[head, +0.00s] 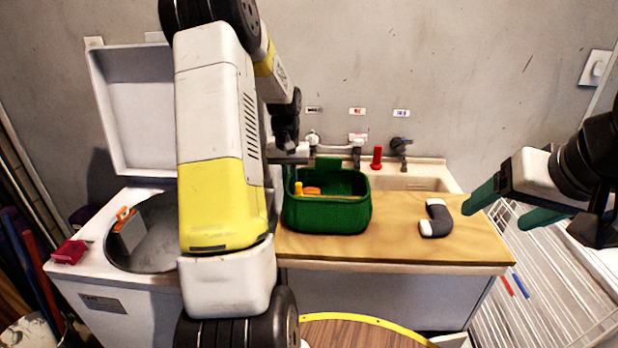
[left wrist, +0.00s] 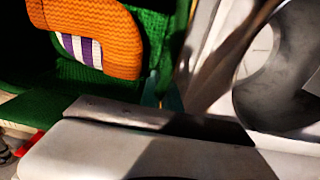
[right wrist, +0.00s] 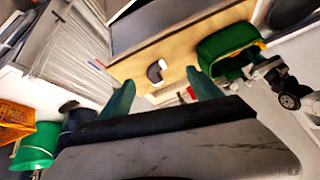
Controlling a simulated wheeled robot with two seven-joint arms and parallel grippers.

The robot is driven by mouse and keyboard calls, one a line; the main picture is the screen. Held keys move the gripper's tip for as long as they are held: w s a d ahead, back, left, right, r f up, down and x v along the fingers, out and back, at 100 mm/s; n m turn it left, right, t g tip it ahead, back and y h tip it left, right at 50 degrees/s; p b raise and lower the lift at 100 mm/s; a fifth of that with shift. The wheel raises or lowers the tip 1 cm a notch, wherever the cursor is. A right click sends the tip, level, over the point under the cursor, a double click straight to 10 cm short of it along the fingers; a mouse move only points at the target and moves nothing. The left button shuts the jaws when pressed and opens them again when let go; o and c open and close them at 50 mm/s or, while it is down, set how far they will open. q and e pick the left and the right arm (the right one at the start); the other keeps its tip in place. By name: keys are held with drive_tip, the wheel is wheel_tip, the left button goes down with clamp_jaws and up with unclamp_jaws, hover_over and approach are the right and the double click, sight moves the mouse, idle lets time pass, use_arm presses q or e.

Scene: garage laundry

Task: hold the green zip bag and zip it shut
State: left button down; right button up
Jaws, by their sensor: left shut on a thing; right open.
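The green zip bag (head: 327,214) stands upright on the wooden counter, its top open. An orange thing (head: 312,190) lies inside; in the left wrist view it (left wrist: 110,40) has purple and white stripes. A small yellow piece (head: 298,189) is at the bag's left end, perhaps the zip pull. My left gripper (left wrist: 162,92) is at the bag's left end, shut on its green edge; its fingertips are mostly hidden in the head view. My right gripper (head: 510,207) is open and empty, right of the counter and well apart from the bag, which its wrist view also shows (right wrist: 228,48).
A dark grey and white curved thing (head: 436,219) lies on the counter (head: 400,246) between bag and right gripper. Behind are a sink (head: 410,184), taps and a red item (head: 376,158). A washer (head: 115,290) is left; a white wire rack (head: 540,285) is right.

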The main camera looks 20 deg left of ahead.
drive_tip(key=c, duration=0.3)
drive_tip(key=shift+w+a+r, duration=0.15)
drive_tip(key=shift+w, duration=0.1)
drive_tip(key=c, duration=0.4)
drive_tip(key=w+a+n, duration=0.1)
drive_tip(key=w+a, duration=0.1)
drive_tip(key=w+a+r+n+g, duration=0.1)
drive_tip(key=w+a+n, duration=0.1)
drive_tip(key=w+a+r+n, duration=0.1)
drive_tip(key=a+n, duration=0.1)
drive_tip(key=shift+w+r+g, duration=0.25)
drive_tip(key=shift+w+g, duration=0.05)
drive_tip(key=shift+w, duration=0.1)
drive_tip(key=shift+c, duration=1)
drive_tip(key=n+g+y, duration=0.2)
drive_tip(key=n+g, duration=0.4)
drive_tip(key=n, duration=0.9)
approach(300, 183)
drive_tip(key=x, duration=0.9)
drive_tip(key=shift+a+f, duration=0.1)
drive_tip(key=shift+f, duration=0.05)
